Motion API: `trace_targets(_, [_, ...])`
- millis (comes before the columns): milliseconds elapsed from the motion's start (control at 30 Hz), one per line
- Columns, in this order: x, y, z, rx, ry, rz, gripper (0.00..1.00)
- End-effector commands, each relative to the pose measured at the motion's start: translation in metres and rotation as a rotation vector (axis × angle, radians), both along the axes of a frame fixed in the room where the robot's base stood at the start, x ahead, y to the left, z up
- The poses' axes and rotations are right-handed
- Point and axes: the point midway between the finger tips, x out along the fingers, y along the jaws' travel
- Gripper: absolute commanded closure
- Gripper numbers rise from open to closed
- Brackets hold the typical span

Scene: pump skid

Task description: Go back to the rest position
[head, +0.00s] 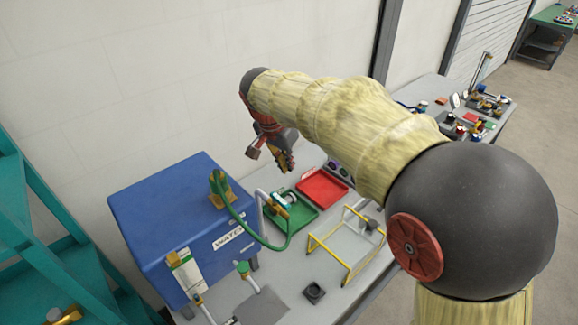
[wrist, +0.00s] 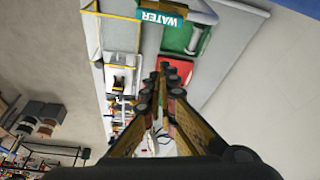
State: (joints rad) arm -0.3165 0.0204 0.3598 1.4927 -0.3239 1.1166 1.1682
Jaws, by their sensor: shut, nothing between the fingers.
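My gripper (head: 285,163) hangs from the end of my raised arm, above the bench and past the far side of the blue tank. In the head view it is small and partly turned away. In the wrist view its two fingers (wrist: 166,72) come together, with nothing seen between them. The red tray (head: 325,188) and the green tray (head: 312,222) lie on the bench below it. They also show in the wrist view, the red tray (wrist: 178,66) just beyond the fingertips and the green tray (wrist: 176,38) above it.
A blue tank (head: 165,215) marked WATER stands at the left, with a green hose (head: 240,222) curving from its top. A yellow-edged frame (head: 327,257) stands on the grey bench (head: 375,275). Teal steel structure (head: 18,195) borders the left. Small parts crowd the bench's far end.

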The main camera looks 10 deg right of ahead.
Motion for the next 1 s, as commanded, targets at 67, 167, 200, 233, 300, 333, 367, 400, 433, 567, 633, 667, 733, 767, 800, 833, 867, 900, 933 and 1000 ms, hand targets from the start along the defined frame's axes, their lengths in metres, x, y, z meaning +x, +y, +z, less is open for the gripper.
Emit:
trace_targets(67, [0.0,0.0,0.0,0.0,0.0,0.0,1.0])
trace_targets(167, [0.0,0.0,0.0,0.0,0.0,0.0,1.0])
trace_targets(200, [0.0,0.0,0.0,0.0,0.0,0.0,1.0])
trace_targets(233, [0.0,0.0,0.0,0.0,0.0,0.0,1.0])
trace_targets(300, [0.0,0.0,0.0,0.0,0.0,0.0,1.0])
trace_targets(333, [0.0,0.0,0.0,-0.001,0.001,0.003,1.0])
trace_targets(367, [0.0,0.0,0.0,-0.002,0.002,0.008,1.0])
trace_targets(400, [0.0,0.0,0.0,-0.006,0.005,0.022,1.0])
trace_targets(433, [0.0,0.0,0.0,-0.008,0.008,0.035,1.0])
trace_targets(567, [0.002,0.003,-0.002,-0.027,0.026,0.152,1.0])
trace_targets(633, [-0.005,0.005,-0.014,-0.037,0.061,0.239,1.0])
trace_targets(667, [-0.01,0.006,-0.021,-0.04,0.082,0.279,1.0])
trace_targets(733, [-0.024,0.007,-0.034,-0.045,0.12,0.373,1.0])
trace_targets(767, [-0.032,0.007,-0.036,-0.044,0.132,0.414,1.0])
trace_targets(800, [-0.043,0.006,-0.04,-0.044,0.147,0.467,1.0])
trace_targets(833, [-0.052,0.004,-0.042,-0.042,0.155,0.506,1.0])
trace_targets(867, [-0.062,0.001,-0.045,-0.04,0.16,0.542,1.0])
trace_targets(900, [-0.075,-0.003,-0.048,-0.037,0.168,0.59,1.0])
trace_targets(933, [-0.086,-0.006,-0.05,-0.034,0.17,0.624,1.0])
trace_targets(1000, [-0.112,-0.016,-0.054,-0.027,0.168,0.696,1.0])
